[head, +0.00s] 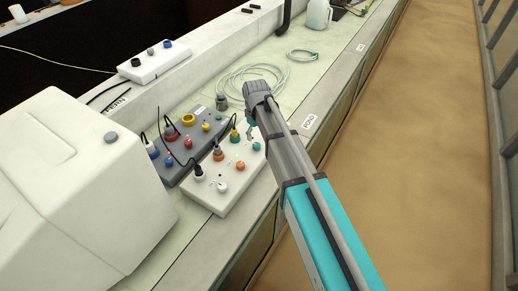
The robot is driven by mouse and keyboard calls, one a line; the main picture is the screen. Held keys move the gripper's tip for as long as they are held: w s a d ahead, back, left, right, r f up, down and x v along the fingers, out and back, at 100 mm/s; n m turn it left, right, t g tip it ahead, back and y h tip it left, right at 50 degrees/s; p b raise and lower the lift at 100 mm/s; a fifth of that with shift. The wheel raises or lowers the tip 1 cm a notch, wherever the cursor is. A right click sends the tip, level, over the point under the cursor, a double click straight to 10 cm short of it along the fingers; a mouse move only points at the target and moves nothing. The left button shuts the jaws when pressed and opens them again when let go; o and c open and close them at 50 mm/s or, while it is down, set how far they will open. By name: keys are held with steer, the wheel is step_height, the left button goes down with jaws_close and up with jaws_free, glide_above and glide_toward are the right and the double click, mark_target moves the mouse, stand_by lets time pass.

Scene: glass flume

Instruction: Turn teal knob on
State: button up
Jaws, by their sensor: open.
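A small round teal knob (256,146) sits near the right end of the white control box (211,202). My gripper (248,135) reaches in from the right, pointing down over that end of the box. It is open and empty, just above and left of the teal knob in the picture, and looks apart from it. How high its fingertips are above the box is hard to tell. A teal and yellow plug (235,134) with a black cable stands close to the fingers on their left. The knob's on or off marking is too small to read.
The white box also has orange knobs (218,154), a white knob (222,187) and a black-tipped plug (199,173). A grey box (176,172) with coloured knobs stands behind it. A large white housing (75,185) is at left. Coiled clear tubing (262,75) lies beyond.

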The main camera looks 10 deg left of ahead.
mark_target(256, 145)
steer(key=shift+f+b, duration=2.8)
steer(key=shift+f, duration=0.3)
